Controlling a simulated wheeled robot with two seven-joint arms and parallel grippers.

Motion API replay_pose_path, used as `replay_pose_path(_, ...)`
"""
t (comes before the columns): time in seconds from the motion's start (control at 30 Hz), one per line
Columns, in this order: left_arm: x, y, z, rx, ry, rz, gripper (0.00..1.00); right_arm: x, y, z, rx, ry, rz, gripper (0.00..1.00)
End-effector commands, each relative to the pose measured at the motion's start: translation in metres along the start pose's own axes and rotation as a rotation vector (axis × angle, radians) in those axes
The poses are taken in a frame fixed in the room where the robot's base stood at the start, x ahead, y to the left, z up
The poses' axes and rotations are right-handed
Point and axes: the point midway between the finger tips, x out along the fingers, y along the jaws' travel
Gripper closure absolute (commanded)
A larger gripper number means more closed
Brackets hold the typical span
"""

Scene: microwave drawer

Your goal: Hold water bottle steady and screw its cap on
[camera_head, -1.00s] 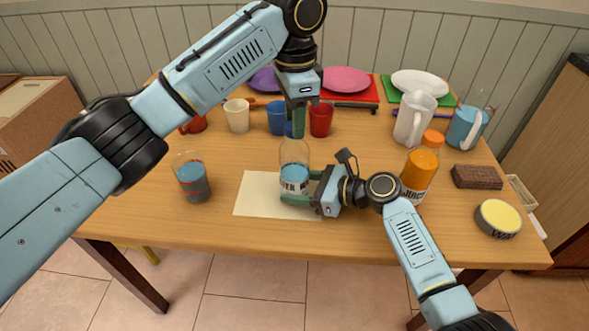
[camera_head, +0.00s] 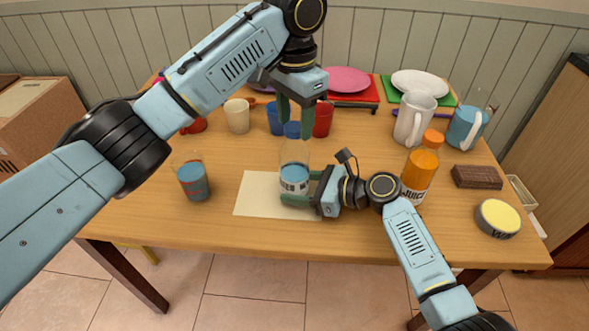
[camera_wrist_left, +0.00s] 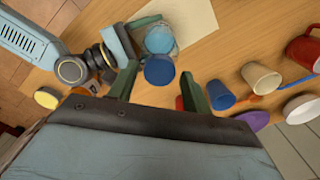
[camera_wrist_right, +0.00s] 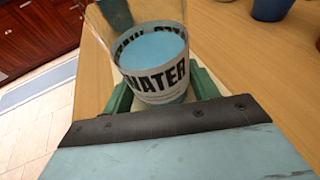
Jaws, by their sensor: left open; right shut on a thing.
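The clear water bottle (camera_head: 294,178) stands upright at the edge of a pale sheet (camera_head: 262,194). It has blue water and a white label, read as "WATER" in the right wrist view (camera_wrist_right: 158,82). My right gripper (camera_head: 298,189) is shut around its lower body. The blue cap (camera_head: 292,130) appears to sit on top of the bottle's neck; its seating is too small to tell. My left gripper (camera_head: 296,127) is above the bottle, its fingers spread on either side of the cap. In the left wrist view the cap (camera_wrist_left: 159,70) shows between the open fingers.
A glass with blue liquid (camera_head: 192,176) stands left of the sheet. An orange juice bottle (camera_head: 421,170), brown block (camera_head: 477,176) and yellow-topped tin (camera_head: 497,218) are right. Cups, a white pitcher (camera_head: 413,120) and plates stand behind. The front left table is clear.

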Motion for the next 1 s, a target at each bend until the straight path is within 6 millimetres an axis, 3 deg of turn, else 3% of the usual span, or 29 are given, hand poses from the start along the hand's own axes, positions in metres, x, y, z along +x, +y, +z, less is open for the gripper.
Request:
replay_pose_path(0.4,-0.0001,-0.0003,0.0001,-0.373,0.0,0.0,0.51,-0.0006,-0.0008,-0.0009,0.001,0.002,-0.002,0.82)
replay_pose_path(0.57,-0.0001,-0.0003,0.0001,-0.442,0.0,0.0,0.51,-0.0006,-0.0008,-0.0008,0.001,0.002,-0.002,0.82)
replay_pose_path(0.83,-0.0001,-0.0003,0.0001,-0.737,0.0,0.0,0.51,-0.0005,-0.0007,-0.0006,0.001,0.001,-0.002,0.82)
replay_pose_path(1.0,-0.0001,-0.0002,0.0001,-0.82,0.0,0.0,0.51,-0.0005,-0.0007,-0.0005,0.0,0.001,-0.002,0.82)
